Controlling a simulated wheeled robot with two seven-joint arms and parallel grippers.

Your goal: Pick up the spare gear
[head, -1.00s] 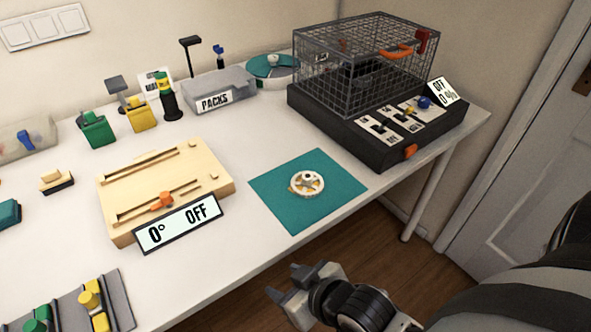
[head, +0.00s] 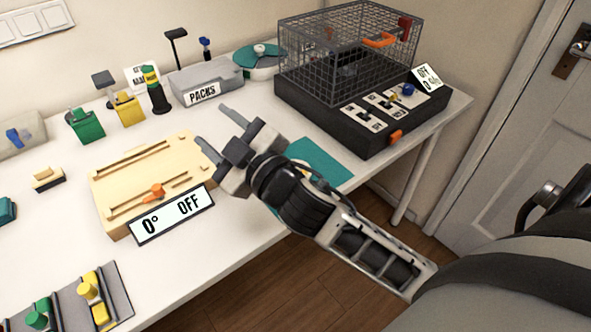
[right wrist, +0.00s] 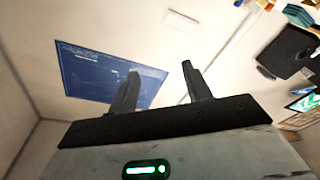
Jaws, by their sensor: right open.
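The spare gear is almost wholly hidden in the head view behind my right wrist. At most a small pale edge of it shows beside the wrist, over the teal mat (head: 325,160). My right gripper (head: 213,125) is open and empty, its two grey fingers spread. It is raised above the table, up and left of the mat in the picture, between the wooden slider board and the packs box. In the right wrist view the open fingers (right wrist: 158,72) have nothing between them, and the gear does not show. My left gripper is out of view.
The wooden board (head: 130,170) with its "0° OFF" display (head: 172,215) lies left of my wrist. A black-based wire cage (head: 345,60) stands behind the mat. The grey packs box (head: 205,85) is at the back. A blue poster (right wrist: 95,72) hangs on a wall.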

